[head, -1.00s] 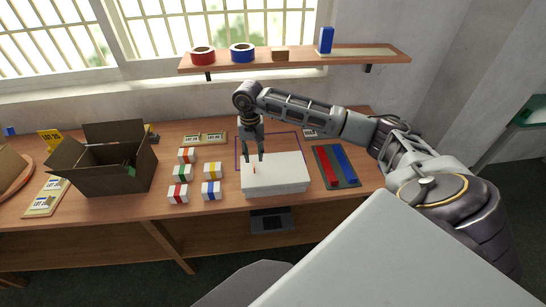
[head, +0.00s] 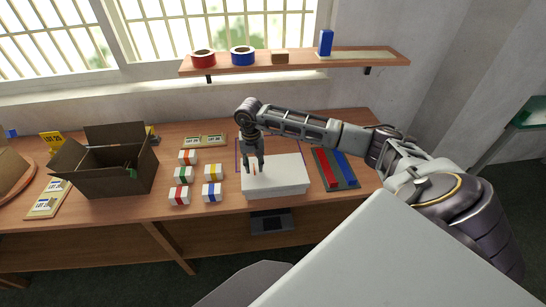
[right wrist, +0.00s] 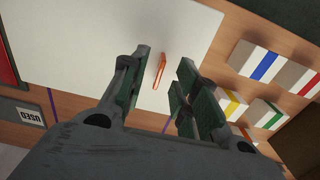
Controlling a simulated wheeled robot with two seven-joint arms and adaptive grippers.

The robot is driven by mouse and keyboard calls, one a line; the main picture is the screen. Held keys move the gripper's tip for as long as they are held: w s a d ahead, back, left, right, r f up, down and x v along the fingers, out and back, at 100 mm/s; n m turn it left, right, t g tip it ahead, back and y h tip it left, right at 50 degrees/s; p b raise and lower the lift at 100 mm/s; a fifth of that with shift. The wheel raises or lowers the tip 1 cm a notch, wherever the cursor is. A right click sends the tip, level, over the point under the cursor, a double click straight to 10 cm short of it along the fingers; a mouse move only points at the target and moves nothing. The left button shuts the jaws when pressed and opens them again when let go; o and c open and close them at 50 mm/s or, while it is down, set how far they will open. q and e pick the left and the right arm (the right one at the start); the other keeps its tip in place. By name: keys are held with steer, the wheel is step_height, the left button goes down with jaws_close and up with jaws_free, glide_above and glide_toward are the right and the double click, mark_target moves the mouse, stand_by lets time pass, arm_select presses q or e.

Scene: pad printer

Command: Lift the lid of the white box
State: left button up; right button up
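The white box (head: 277,182) sits on the wooden table with its lid (head: 285,170) on. A small orange tab (right wrist: 159,70) stands on the lid, near its left edge in the head view. My right gripper (head: 255,171) points down above the lid at the tab. In the right wrist view its fingers (right wrist: 158,85) are apart, and the tab shows in the gap between and beyond them, not visibly touched. My left gripper is not in view.
Several small white boxes with coloured bands (head: 187,174) stand left of the white box. A dark tray (head: 352,181) with red and blue bars lies to its right. An open cardboard box (head: 108,174) stands further left, and a shelf (head: 300,62) hangs behind.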

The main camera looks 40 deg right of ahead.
steer(key=shift+f, duration=1.25)
jaws_close()
